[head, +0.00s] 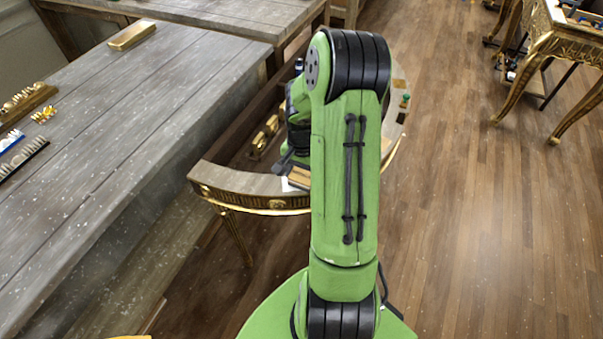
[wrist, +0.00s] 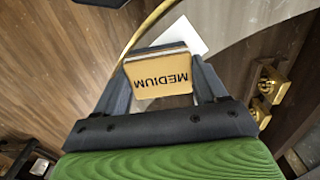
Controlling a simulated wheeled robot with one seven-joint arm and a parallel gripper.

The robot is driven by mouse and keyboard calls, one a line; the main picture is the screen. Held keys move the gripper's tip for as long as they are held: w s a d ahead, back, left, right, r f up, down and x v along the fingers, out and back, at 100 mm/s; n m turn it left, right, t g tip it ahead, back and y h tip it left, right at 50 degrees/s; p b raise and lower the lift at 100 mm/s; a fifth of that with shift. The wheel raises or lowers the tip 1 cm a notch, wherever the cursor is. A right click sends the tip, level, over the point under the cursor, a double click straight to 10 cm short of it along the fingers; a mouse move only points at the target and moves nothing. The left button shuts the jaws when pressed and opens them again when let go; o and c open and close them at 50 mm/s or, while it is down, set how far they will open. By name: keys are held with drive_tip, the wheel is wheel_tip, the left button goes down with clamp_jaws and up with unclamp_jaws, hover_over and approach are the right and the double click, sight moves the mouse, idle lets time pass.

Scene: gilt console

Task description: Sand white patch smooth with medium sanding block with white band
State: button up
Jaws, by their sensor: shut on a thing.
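The medium sanding block (wrist: 160,78) is tan with the word MEDIUM on its face, upside down in the wrist view. A pale strip runs along its far edge. My gripper (wrist: 155,72) is shut on the block, one finger on each side. In the head view the block (head: 299,176) shows partly beside my arm, over the curved front of the gilt console (head: 240,183). The white patch (wrist: 187,36) lies on the console top just beyond the block. The block covers part of it. I cannot tell whether the block touches the patch.
Brass pieces (wrist: 268,84) sit to the right of my gripper in the wrist view. A long grey workbench (head: 110,120) stands on the left with a gold bar (head: 131,35) and small tools. Open wooden floor (head: 470,230) lies on the right.

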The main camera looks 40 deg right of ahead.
drive_tip(key=shift+s+d+r+p, duration=0.15)
drive_tip(key=shift+p, duration=0.15)
drive_tip(key=shift+r, duration=0.7)
drive_tip(key=shift+a+r+p, duration=0.2)
drive_tip(key=shift+r+p, duration=0.3)
drive_tip(key=shift+p, duration=0.15)
drive_tip(key=shift+r+p, duration=2.1)
drive_tip(key=shift+r, duration=0.5)
